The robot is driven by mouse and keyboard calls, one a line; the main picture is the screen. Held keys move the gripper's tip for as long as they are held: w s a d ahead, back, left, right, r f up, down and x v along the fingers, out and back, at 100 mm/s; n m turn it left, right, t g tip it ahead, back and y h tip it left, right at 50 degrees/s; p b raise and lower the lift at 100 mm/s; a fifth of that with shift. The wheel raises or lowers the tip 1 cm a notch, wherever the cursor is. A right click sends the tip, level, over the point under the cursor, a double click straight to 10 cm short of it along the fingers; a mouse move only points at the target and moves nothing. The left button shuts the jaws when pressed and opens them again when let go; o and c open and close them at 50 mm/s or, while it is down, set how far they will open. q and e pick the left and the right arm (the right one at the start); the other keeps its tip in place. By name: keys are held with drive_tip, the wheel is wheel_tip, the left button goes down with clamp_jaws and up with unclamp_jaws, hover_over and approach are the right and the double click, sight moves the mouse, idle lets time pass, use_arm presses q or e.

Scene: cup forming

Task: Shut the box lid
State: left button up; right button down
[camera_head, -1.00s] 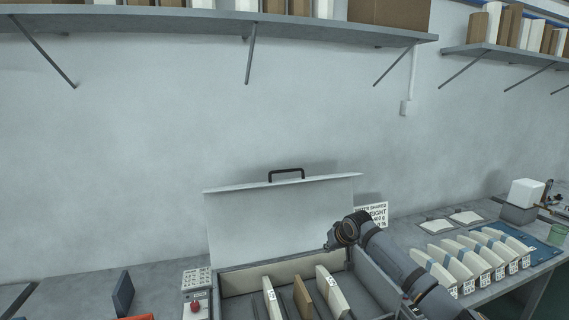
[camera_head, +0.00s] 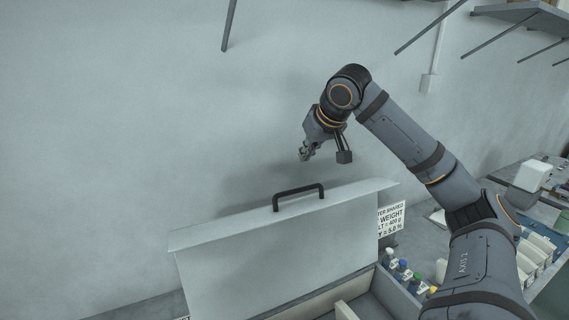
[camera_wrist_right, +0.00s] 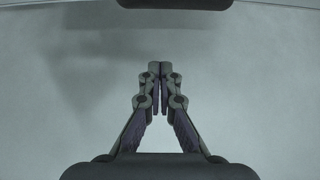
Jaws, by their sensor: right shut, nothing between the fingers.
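The box lid (camera_head: 280,262) is a pale grey panel standing open and upright at the back of the box (camera_head: 389,302). A black handle (camera_head: 298,192) sits on its top edge. My right gripper (camera_head: 304,156) is shut and empty, above and behind the handle, apart from it, near the wall. In the right wrist view its fingertips (camera_wrist_right: 159,68) meet with nothing between them. A dark bar and a pale edge show along the top of that view. My left gripper is not in view.
Behind the lid is a plain grey wall (camera_head: 120,130). A printed sign (camera_head: 391,222) stands right of the lid. Small bottles (camera_head: 402,267) stand beside the box, and white packs (camera_head: 540,245) lie further right on the bench. Shelf brackets (camera_head: 229,25) are overhead.

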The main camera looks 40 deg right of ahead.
sight(303, 201)
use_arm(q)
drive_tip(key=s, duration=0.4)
use_arm(e)
drive_tip(key=shift+s+f, duration=0.1)
drive_tip(key=shift+f, duration=0.75)
drive_tip(key=w+r+p+x, duration=0.1)
drive_tip(key=p+x, duration=0.1)
drive_tip(key=x, duration=0.5)
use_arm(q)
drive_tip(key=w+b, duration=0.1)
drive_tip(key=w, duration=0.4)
use_arm(e)
drive_tip(key=s+b, duration=0.1)
drive_tip(key=b, duration=0.1)
drive_tip(key=s+f+b, duration=0.1)
drive_tip(key=b, duration=0.1)
drive_tip(key=s+a+f+b, duration=0.1)
drive_tip(key=s+b, duration=0.1)
drive_tip(key=b, duration=0.1)
drive_tip(key=shift+r, duration=0.1)
drive_tip(key=shift+s+r, duration=0.1)
drive_tip(key=shift+s, duration=0.05)
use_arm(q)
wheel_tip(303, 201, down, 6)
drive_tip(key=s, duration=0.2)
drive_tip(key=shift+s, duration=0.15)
